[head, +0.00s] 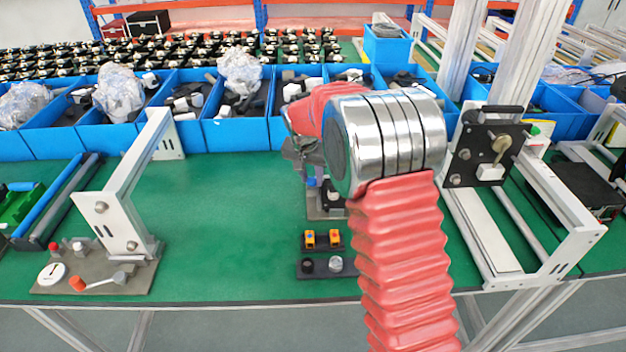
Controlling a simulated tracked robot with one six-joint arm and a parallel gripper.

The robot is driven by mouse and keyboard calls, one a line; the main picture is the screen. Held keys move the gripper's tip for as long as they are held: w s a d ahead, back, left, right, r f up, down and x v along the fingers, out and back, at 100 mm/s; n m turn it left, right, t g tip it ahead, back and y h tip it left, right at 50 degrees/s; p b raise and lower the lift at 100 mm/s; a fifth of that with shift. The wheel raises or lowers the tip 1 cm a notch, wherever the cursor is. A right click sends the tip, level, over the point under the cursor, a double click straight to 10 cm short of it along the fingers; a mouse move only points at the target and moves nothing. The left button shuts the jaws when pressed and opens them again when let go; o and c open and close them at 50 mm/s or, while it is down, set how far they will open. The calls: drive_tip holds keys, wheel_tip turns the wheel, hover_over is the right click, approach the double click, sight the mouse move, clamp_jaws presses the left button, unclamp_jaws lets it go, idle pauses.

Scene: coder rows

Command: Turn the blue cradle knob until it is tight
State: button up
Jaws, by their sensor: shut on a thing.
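The blue cradle knob (311,182) shows as a small blue patch on a grey fixture (322,212) at the middle of the green bench. My gripper (311,172) points down at the fixture from above, with its dark fingers around the top of the blue knob. It is shut on the knob, though the contact is small and partly hidden. My red-sleeved arm and its silver wrist joint cover the right side of the fixture.
A dark plate with two orange parts (308,239) lies in front of the fixture. A white-armed stand (120,215) is at left, and a white frame with a black plate (484,150) at right. Blue bins (240,135) line the back. Green bench (220,220) is clear left of the fixture.

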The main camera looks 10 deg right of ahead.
drive_tip(key=m+g+h, duration=0.1)
drive_tip(key=m, duration=0.3)
drive_tip(key=shift+w+a+m, duration=0.1)
drive_tip(key=shift+w+m, duration=0.05)
drive_tip(key=shift+m, duration=0.15)
drive_tip(key=m+g, duration=0.1)
drive_tip(key=m, duration=0.3)
drive_tip(key=shift+w+a+m, duration=0.1)
drive_tip(key=shift+w+m, duration=0.05)
drive_tip(key=shift+m, duration=0.15)
drive_tip(key=o, duration=1.1)
drive_tip(key=shift+h, duration=0.3)
drive_tip(key=shift+c, duration=0.2)
drive_tip(key=shift+r, duration=2.45)
